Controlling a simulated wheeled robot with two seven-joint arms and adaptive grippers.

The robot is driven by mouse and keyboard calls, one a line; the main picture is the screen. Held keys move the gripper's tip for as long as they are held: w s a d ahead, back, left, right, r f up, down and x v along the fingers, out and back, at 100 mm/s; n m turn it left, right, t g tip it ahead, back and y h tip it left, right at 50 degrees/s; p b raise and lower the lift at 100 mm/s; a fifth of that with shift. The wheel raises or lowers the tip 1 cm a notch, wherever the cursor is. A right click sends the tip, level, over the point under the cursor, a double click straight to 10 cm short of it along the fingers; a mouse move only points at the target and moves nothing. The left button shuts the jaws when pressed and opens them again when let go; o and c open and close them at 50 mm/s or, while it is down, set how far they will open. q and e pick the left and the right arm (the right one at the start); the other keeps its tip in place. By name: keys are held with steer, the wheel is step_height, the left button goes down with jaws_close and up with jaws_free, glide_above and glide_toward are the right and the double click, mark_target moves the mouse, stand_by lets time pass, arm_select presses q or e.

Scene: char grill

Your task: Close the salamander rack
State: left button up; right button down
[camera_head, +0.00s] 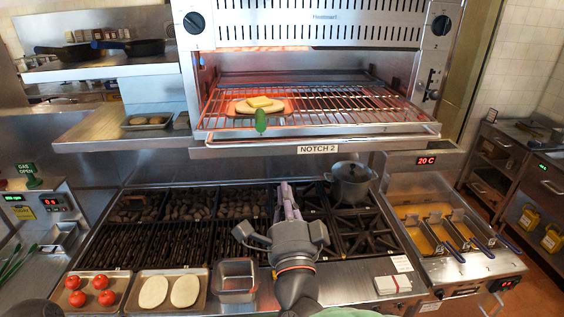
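The salamander (320,30) stands above the grill at the top centre. Its wire rack (345,108) sticks out past the front of the housing, above a plate labelled NOTCH 2. Bread with a yellow slice on it (259,104) lies on the left part of the rack. A green handle-like piece (261,121) shows at the rack's front left. My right gripper (287,195) is over the grill, below the rack and apart from it, pointing away from me. Its fingers look close together, but the gap between them is unclear. My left gripper is not in view.
The char grill (165,233) and burners lie below the rack, with a dark pot (351,182) at the right. Trays of tomatoes (100,291) and flatbreads (168,292), and a metal pan (235,280), sit in front. Fryer baskets (440,228) are at the right.

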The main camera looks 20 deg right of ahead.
arm_select(q)
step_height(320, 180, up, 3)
steer(key=p, duration=0.3)
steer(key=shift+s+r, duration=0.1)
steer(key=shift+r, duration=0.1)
arm_select(e)
steer(key=w+d, duration=0.3)
steer(key=w, duration=1)
steer(key=shift+d+r+m+g, duration=0.15)
steer(key=shift+r+m+g, duration=0.15)
steer(key=shift+r+g, duration=0.1)
steer(key=shift+w, duration=0.1)
arm_select(q)
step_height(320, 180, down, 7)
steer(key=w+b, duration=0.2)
steer(key=b, duration=0.4)
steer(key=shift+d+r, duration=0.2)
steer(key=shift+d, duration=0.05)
arm_select(e)
steer(key=f+x, duration=0.2)
steer(key=x, duration=1.1)
steer(key=w+f+x, duration=0.1)
steer(key=f+x, duration=0.2)
steer(key=x, duration=1)
steer(key=shift+d, duration=0.15)
steer(key=shift+r, duration=0.3)
